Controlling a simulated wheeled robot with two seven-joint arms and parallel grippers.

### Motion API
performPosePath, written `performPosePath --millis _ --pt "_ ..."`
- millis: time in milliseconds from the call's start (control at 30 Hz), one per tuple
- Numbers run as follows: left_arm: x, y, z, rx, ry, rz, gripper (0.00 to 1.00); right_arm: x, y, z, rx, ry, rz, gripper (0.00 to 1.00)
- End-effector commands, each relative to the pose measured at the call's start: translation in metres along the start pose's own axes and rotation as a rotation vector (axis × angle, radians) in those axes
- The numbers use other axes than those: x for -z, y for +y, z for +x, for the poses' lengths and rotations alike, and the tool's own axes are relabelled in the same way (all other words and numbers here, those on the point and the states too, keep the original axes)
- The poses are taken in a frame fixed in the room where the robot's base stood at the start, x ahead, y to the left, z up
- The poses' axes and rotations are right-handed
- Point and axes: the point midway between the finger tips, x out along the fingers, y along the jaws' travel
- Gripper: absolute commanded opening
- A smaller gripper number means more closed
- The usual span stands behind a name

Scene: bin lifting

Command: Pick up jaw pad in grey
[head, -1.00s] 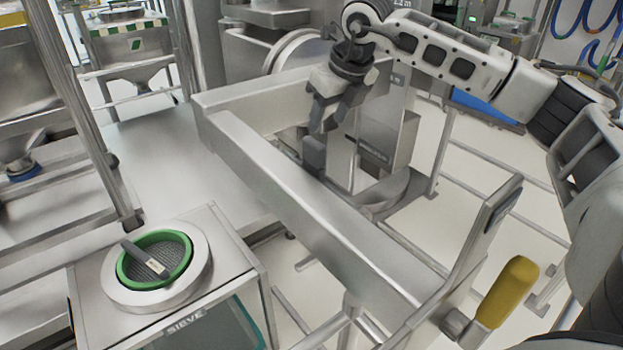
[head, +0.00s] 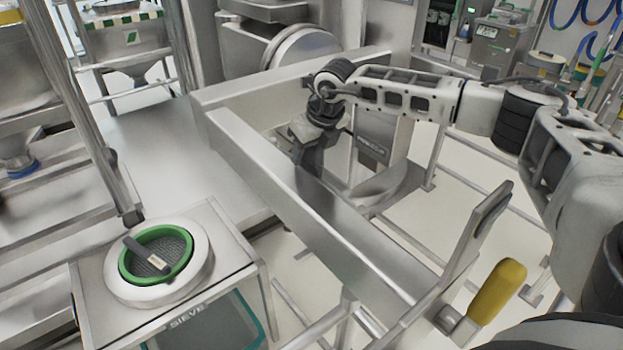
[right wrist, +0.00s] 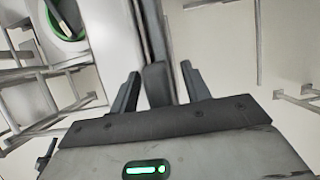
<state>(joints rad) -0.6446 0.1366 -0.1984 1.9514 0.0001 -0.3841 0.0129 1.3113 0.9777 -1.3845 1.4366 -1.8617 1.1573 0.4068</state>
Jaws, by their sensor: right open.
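My right gripper (head: 308,156) hangs at the inner side of the long steel beam, with its jaws pointing down. In the right wrist view its two dark fingers (right wrist: 160,90) are open. A grey jaw pad (right wrist: 156,82) shows between them, with a visible gap to each finger. Its near end is hidden by the gripper body. In the head view the gripper covers most or all of this pad, so I cannot tell its contact there. A similar grey plate (head: 490,212) stands on the near end of the frame. My left gripper is not in view.
The steel beam (head: 300,205) runs close beside my right gripper. A yellow handle (head: 497,292) stands at the lower right. A sieve with a green ring (head: 130,270) sits on a stand at the lower left, with a dark labelled piece (head: 147,255) on it.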

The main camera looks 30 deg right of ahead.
Motion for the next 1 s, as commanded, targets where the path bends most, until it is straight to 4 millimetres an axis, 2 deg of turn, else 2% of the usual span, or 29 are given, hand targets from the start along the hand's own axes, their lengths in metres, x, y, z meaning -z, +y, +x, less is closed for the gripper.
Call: performPosePath --millis 67,233,667,867,1000 --pt "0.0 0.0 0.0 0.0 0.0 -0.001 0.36 0.0 0.0 0.0 0.0 0.0 0.0 0.47" --pt "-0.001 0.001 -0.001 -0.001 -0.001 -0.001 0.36 0.0 0.0 0.0 0.0 0.0 0.0 0.0" --pt "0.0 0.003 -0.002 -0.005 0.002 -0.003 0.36 -0.003 0.0 -0.004 0.0 -0.004 0.001 0.0" --pt "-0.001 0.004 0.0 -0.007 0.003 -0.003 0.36 -0.009 0.0 -0.019 0.0 -0.007 0.001 0.0" --pt "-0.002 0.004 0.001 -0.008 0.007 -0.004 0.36 -0.018 0.0 -0.04 -0.001 -0.008 0.001 0.0"
